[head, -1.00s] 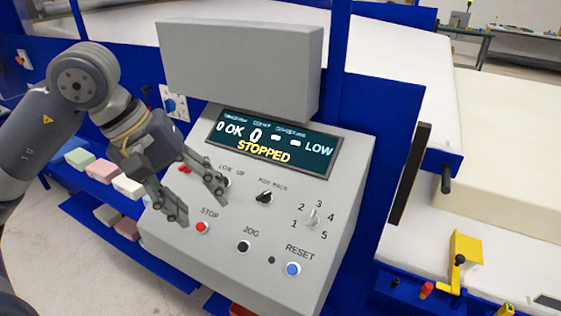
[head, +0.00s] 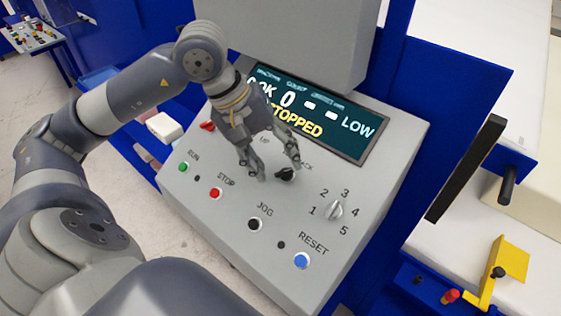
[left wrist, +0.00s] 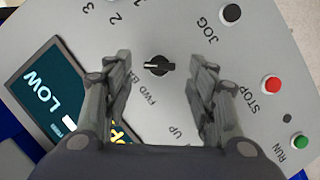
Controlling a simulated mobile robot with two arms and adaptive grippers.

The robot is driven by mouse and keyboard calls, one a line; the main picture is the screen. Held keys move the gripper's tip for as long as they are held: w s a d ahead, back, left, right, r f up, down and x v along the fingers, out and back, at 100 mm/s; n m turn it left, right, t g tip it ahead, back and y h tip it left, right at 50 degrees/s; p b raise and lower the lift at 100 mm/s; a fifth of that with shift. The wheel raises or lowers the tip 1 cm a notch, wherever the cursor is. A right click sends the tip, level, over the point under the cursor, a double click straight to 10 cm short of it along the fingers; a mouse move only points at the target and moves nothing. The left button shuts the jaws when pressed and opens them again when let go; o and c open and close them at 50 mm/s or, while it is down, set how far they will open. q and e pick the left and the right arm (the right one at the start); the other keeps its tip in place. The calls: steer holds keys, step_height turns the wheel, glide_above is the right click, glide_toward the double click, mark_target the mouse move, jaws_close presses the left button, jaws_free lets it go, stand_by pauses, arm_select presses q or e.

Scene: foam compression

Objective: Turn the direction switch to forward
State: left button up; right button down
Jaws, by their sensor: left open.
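The direction switch is a black rotary knob (head: 285,174) on the grey sloped control panel (head: 390,170). In the left wrist view the knob (left wrist: 159,66) shows a light pointer line, with the FWD and BACK lettering partly hidden behind a finger. My left gripper (head: 277,172) is open and empty over the panel, close to the knob. In the left wrist view the knob lies between the two fingers (left wrist: 160,70), slightly beyond them; I cannot tell if they touch it. The display (head: 310,115) reads STOPPED and LOW. My right gripper does not show.
Around the knob sit the numbered dial (head: 336,210), black JOG button (head: 255,224), red STOP button (head: 216,193), green RUN button (head: 183,168) and blue RESET button (head: 302,260). A grey box (head: 300,35) overhangs the panel's top. A yellow bracket (head: 505,262) stands at right.

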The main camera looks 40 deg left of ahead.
mark_target(280, 172)
arm_select(q)
steer(key=shift+x, duration=1.05)
steer(key=shift+w+d+f, duration=0.1)
steer(key=shift+f, duration=0.25)
steer(key=shift+c, duration=0.8)
steer(key=c, duration=0.9)
steer(key=shift+f, duration=0.1)
steer(key=n+b, duration=0.2)
steer(key=b, duration=0.3)
steer(key=f+n+t+h+b, duration=0.1)
steer(key=n+b, duration=0.1)
steer(key=b, duration=0.3)
steer(key=shift+n, duration=0.3)
steer(key=n+t+b, duration=0.1)
steer(key=n+b, duration=0.3)
steer(key=b, duration=0.1)
steer(key=n+t+b, duration=0.1)
steer(key=n+b, duration=0.1)
steer(key=b, duration=0.1)
steer(key=shift+s+r+t, duration=0.2)
steer(key=shift+s+t, duration=0.1)
steer(key=n+t+b, duration=0.1)
steer(key=n, duration=0.2)
steer(key=shift+s+r+n+t+b, duration=0.15)
steer(key=shift+n+t+b, duration=0.35)
steer(key=shift+n, duration=0.6)
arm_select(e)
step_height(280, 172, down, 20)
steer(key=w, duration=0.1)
